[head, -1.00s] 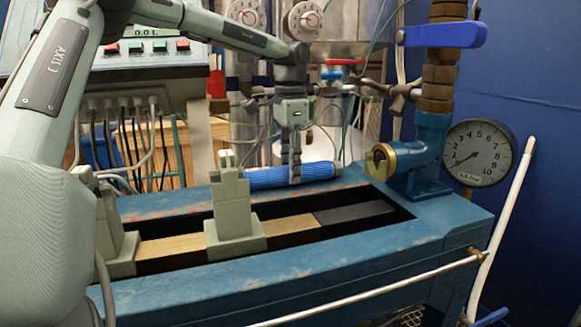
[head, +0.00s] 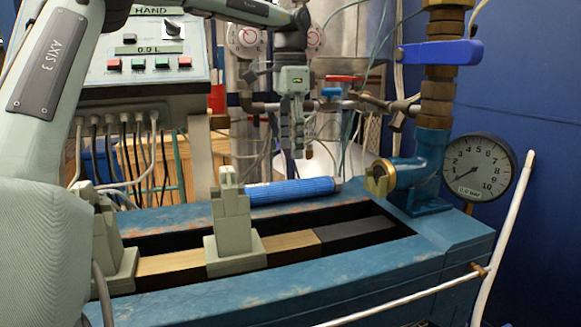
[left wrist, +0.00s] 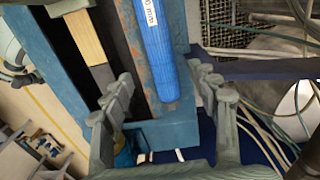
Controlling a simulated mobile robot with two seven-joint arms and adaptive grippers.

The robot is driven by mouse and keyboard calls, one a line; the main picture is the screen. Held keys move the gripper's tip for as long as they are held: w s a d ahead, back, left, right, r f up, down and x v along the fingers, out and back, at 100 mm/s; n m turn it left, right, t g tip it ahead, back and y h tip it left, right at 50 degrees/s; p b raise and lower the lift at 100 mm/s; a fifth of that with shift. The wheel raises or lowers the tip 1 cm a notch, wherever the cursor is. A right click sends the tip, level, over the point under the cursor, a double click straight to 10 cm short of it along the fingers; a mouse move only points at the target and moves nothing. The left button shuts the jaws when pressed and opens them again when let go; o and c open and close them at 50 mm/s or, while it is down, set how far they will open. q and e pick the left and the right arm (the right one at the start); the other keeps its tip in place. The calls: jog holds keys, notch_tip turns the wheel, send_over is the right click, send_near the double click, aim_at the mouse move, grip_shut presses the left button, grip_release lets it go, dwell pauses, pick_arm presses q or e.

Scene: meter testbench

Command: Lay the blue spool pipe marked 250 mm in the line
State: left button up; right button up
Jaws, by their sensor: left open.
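The blue spool pipe (head: 290,190) lies along the back rail of the bench, its left end partly behind a grey-green support block (head: 233,235). The brass-ended blue pipe elbow (head: 382,178) stands at the right. My right gripper is not in view.
A second support block (head: 115,260) stands at the left of the dark bench channel (head: 355,218). A pressure gauge (head: 478,167) and a blue valve lever (head: 440,52) are at the right. Brass piping and hoses run behind my gripper. The channel between block and elbow is clear.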

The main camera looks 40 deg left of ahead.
pick_arm(q)
notch_tip(320, 180, up, 3)
jog(key=shift+f, duration=0.1)
dwell(0.6)
